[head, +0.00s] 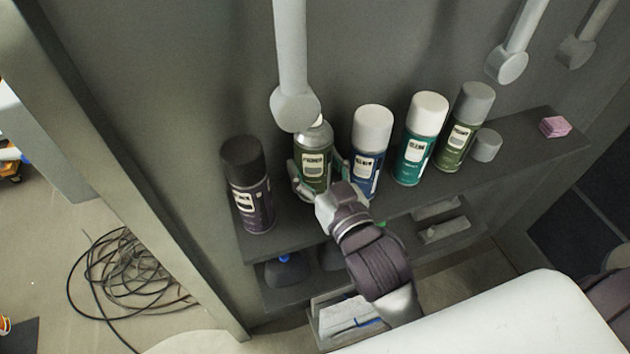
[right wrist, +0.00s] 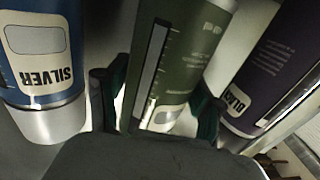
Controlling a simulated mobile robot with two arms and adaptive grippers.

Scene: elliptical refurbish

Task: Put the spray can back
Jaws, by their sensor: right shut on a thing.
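A green spray can (head: 316,160) with a pale label stands upright in a row of cans on the grey wall shelf (head: 535,137). My right gripper (head: 318,188) is shut around its lower part, one finger on each side. The can's top is partly covered by a hanging grey rod. I cannot tell if its base touches the shelf. In the right wrist view the green can (right wrist: 180,60) sits between the two dark fingers (right wrist: 160,108). My left gripper is not in view.
A dark purple can (head: 248,185) stands to the left, a blue can (head: 368,150) close on the right, then teal (head: 421,140) and olive (head: 464,128) cans. A loose grey cap (head: 487,146) and pink block (head: 554,126) lie farther right. A grey rod (head: 294,70) hangs above.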

